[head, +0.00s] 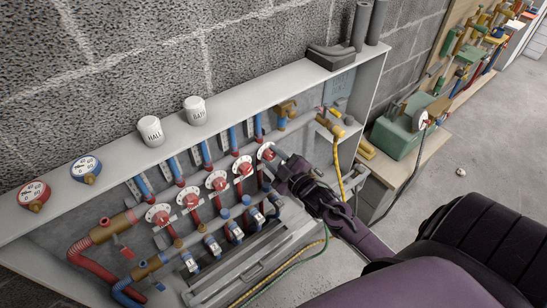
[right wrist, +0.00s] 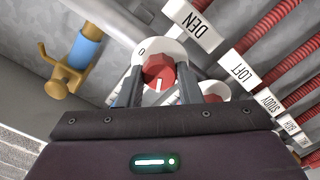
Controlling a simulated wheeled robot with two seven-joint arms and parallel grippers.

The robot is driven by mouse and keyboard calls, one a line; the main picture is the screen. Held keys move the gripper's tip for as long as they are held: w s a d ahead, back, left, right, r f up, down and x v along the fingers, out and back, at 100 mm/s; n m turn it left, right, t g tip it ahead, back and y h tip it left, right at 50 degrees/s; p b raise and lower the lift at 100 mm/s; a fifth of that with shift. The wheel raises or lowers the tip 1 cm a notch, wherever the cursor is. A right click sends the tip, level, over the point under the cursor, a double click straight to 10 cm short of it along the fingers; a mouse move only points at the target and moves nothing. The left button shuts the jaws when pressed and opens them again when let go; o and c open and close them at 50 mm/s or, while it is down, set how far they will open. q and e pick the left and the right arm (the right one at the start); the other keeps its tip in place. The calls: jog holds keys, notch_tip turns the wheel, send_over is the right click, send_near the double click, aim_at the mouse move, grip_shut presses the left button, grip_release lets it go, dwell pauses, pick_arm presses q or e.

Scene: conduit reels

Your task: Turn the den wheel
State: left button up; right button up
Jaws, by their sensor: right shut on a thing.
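The den wheel is a red knob on a round white dial, at the right end of a row of similar wheels in the head view (head: 266,152). In the right wrist view the red knob (right wrist: 159,70) sits between my two fingers, with a "0" showing on the dial's upper left. A white DEN label (right wrist: 197,28) is just to its right. My right gripper (head: 279,160) reaches in from the right, shut on the den wheel; its fingers (right wrist: 159,88) lie on either side of the knob. My left gripper is not in view.
More red wheels (head: 217,182) stand close to the left along the manifold. The right wrist view shows a LOFT label (right wrist: 237,67) beside red ribbed conduits. A yellow hose (head: 338,170) hangs near my right arm.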

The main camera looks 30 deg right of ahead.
jog(key=shift+n, duration=1.3)
jog(key=o, duration=1)
jog(key=shift+s+d+b, duration=0.15)
jog(key=shift+s+b, duration=0.05)
jog(key=shift+s, duration=1.75)
jog(key=shift+s+d+b, duration=0.15)
jog(key=shift+s+b, duration=0.05)
jog(key=shift+s, duration=1.75)
